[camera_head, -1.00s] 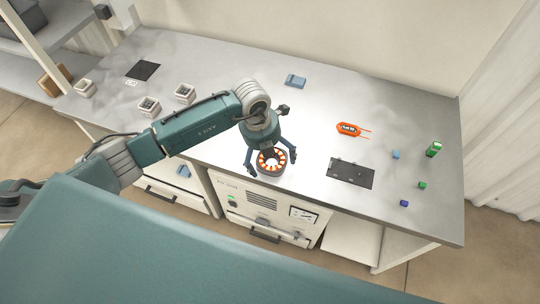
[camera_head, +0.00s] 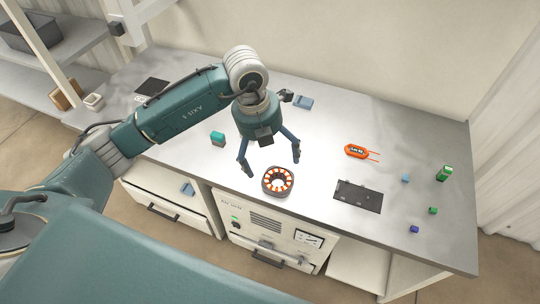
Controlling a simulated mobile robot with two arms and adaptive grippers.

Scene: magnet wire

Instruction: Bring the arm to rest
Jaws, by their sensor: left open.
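My left arm comes in from the left over the table. Its gripper (camera_head: 270,162) is open and empty, fingers spread, above and just behind a dark ring with orange segments and a pale centre (camera_head: 278,181). The ring lies on the table (camera_head: 310,148) near its front edge, apart from the fingers. My right gripper does not show.
A black plate (camera_head: 358,196) and an orange device with two leads (camera_head: 356,151) lie to the right. Small blue (camera_head: 406,179), green (camera_head: 433,210) and purple (camera_head: 414,229) blocks and a green cylinder (camera_head: 443,173) stand further right. A teal block (camera_head: 218,138) stands left; a light-blue item (camera_head: 303,102) lies behind.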

